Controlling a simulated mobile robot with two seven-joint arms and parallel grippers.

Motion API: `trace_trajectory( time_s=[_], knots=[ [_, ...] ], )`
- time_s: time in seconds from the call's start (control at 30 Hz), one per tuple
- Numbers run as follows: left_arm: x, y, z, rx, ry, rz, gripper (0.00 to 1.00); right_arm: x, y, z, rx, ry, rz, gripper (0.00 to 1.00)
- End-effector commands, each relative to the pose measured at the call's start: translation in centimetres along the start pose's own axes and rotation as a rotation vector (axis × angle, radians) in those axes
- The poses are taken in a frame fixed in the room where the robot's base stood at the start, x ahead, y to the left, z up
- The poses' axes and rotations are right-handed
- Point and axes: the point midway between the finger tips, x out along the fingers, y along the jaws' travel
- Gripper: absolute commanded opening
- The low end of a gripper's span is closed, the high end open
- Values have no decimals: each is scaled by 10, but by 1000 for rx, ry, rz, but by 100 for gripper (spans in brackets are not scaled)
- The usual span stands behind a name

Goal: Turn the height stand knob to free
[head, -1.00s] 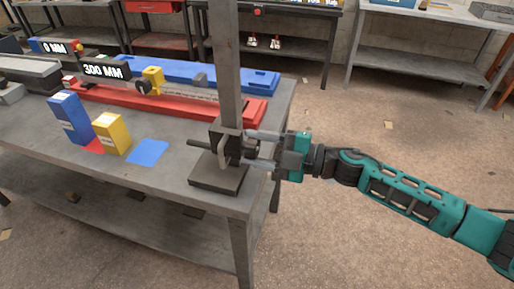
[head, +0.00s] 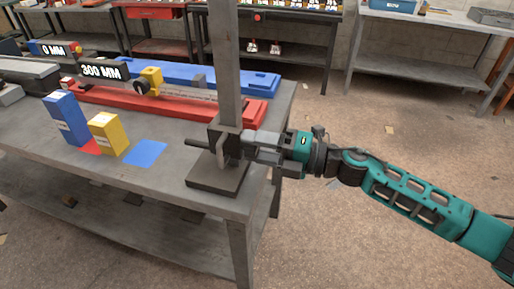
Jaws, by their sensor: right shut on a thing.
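The height stand is a grey upright post (head: 228,70) on a dark square base (head: 217,180) at the bench's right front corner. A dark carriage block (head: 219,137) sits low on the post, with a rod sticking out to the left. My right gripper (head: 252,148) reaches in from the right and is shut on the knob at the carriage's right side. The fingers mostly hide the knob, and I cannot read its setting. My left gripper is not in view.
A blue block (head: 65,118), a yellow block (head: 107,134) and a blue flat patch (head: 145,153) are on the bench (head: 60,168) left of the stand. A red rail (head: 180,108) and a blue rail (head: 215,80) lie behind. The floor to the right is clear.

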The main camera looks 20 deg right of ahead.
Motion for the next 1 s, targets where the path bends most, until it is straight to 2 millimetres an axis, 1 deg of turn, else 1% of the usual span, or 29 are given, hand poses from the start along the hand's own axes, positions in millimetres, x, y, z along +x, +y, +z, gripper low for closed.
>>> trace_trajectory(
  time_s=[0.53,0.57,0.8,1.0],
  knots=[
    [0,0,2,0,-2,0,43,0,0,0,-27,1,0,20],
    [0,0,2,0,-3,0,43,0,0,0,-27,1,0,52],
    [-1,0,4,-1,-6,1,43,0,0,0,-25,1,0,75],
    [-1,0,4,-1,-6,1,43,0,0,0,-23,0,0,76]
  ],
)
